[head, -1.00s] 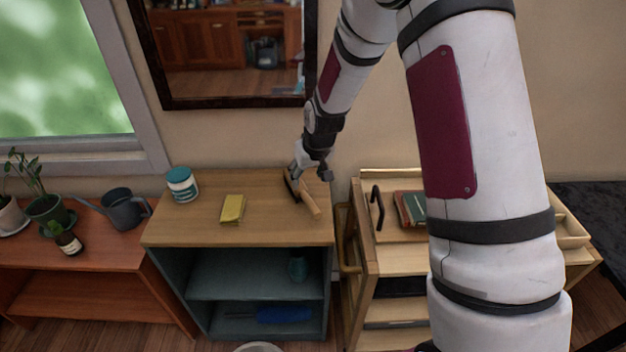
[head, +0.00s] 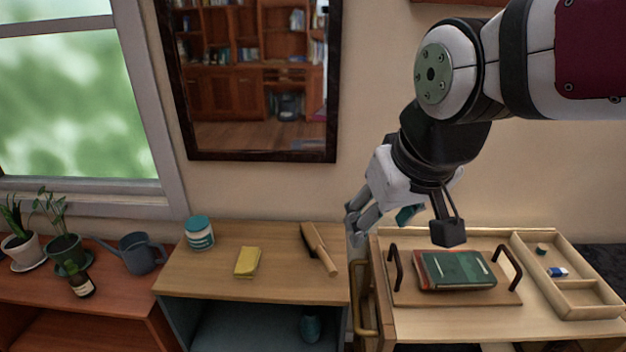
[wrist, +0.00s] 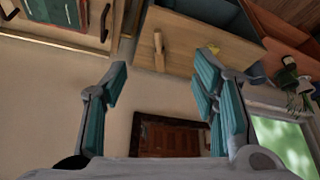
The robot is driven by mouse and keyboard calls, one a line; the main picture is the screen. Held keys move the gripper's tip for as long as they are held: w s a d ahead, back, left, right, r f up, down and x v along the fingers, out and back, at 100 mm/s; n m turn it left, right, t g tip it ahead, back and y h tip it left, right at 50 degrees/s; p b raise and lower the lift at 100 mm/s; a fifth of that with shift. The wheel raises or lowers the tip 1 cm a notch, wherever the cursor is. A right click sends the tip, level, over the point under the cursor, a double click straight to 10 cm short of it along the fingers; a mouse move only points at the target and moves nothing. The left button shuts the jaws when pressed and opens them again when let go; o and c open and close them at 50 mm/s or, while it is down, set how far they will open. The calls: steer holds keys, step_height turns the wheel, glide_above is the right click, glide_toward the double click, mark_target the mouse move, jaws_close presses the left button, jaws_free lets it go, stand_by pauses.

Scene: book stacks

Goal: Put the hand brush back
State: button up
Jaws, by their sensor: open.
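The hand brush (head: 318,249), with a wooden handle and dark bristles, lies on its side on the wooden top of the small cabinet (head: 200,281), near its right end. It also shows in the wrist view (wrist: 159,50), on the cabinet top beyond my fingers. My gripper (head: 405,232) is open and empty. It hangs in the air to the right of the brush, above the left part of the trolley, apart from the brush. In the wrist view my gripper (wrist: 165,95) has its teal-padded fingers spread wide.
A yellow sponge-like block (head: 247,262) and a teal-lidded jar (head: 199,233) stand on the cabinet. The trolley (head: 420,325) at right bears a handled tray (head: 410,294) with books (head: 455,270) and a divided box (head: 582,297). A mirror (head: 250,156) hangs behind.

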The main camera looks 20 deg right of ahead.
steer(key=s, duration=0.7)
steer(key=shift+r, duration=0.15)
steer(key=shift+a, duration=0.1)
